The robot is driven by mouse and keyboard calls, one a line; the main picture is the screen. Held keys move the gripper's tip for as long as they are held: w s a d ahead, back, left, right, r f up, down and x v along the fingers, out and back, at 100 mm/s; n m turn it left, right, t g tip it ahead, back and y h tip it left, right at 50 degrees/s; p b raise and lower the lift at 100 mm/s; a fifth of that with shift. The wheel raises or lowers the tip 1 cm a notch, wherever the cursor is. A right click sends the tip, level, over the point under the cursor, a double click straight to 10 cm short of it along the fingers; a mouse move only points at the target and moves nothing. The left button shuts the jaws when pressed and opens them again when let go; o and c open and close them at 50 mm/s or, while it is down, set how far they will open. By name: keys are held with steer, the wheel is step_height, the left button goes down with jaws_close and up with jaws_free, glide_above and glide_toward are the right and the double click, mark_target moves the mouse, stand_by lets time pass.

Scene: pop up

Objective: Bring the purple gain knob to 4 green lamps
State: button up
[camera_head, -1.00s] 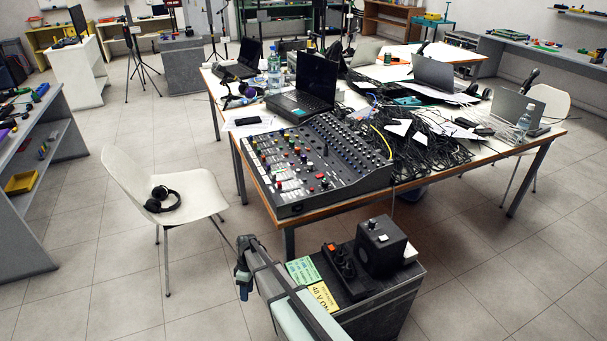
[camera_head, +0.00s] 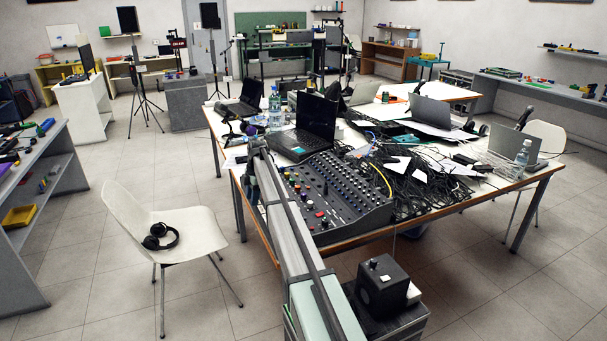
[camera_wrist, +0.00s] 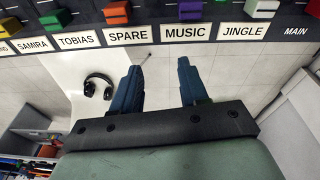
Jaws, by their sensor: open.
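The mixing console (camera_head: 335,195) lies on the table with rows of coloured knobs. In the wrist view, its near edge (camera_wrist: 95,38) crosses the top, with labels including TOBIAS, SPARE, MUSIC and JINGLE. A purple cap (camera_wrist: 190,10) sits above the MUSIC label (camera_wrist: 186,33); I cannot tell whether it is the gain knob. No green lamps can be made out. My gripper (camera_wrist: 158,72) is open and empty, its fingertips below the SPARE and MUSIC labels in the picture. In the head view, my arm reaches to the console's left side and hides part of it.
A laptop (camera_head: 309,125) stands behind the console, with a water bottle (camera_head: 275,108) and tangled cables (camera_head: 430,185) nearby. A white chair (camera_head: 190,232) with headphones (camera_head: 160,237) is at left. A black box (camera_head: 382,287) stands in front of the table.

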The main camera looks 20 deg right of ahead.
steer(key=m+h, duration=0.1)
steer(key=h, duration=0.1)
glide_toward(304, 194)
step_height(304, 194, down, 9)
steer(key=shift+w+a+r, duration=0.1)
steer(key=shift+w, duration=0.05)
steer(key=c, duration=0.6)
steer(key=n, duration=0.4)
steer(key=shift+r+n, duration=0.1)
steer(key=shift+n, duration=0.3)
steer(key=n, duration=0.5)
steer(key=o, duration=0.8)
